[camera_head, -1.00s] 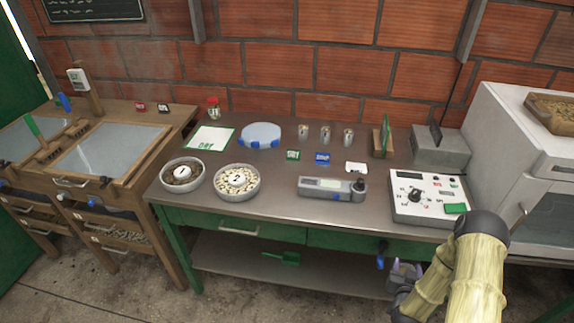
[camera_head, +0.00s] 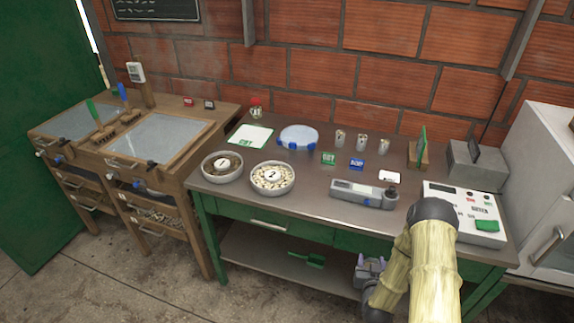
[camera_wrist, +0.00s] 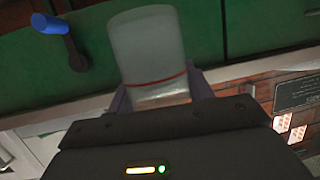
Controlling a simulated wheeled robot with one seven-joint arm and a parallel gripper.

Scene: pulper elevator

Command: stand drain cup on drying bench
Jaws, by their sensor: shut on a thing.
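My gripper (camera_head: 370,266) is low in front of the green-framed bench, below its top. In the wrist view its two fingers (camera_wrist: 160,88) are shut on the drain cup (camera_wrist: 148,45), a translucent pale cup with a red line around it. In the head view the cup is too small to make out. The steel-topped bench (camera_head: 320,200) has a white mat (camera_head: 250,135) lettered in green, apparently DRY, at its back left. A wooden bench (camera_head: 216,126) with inset grey panels stands left of it. No label shows which is the drying bench.
Bowls 1 (camera_head: 222,178) and 2 (camera_head: 272,190) stand at the steel top's front left. A grey handheld device (camera_head: 362,195), a control box (camera_head: 470,215) and several small cups (camera_head: 361,143) are further right. A blue-handled lever (camera_wrist: 52,24) is near the held cup.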

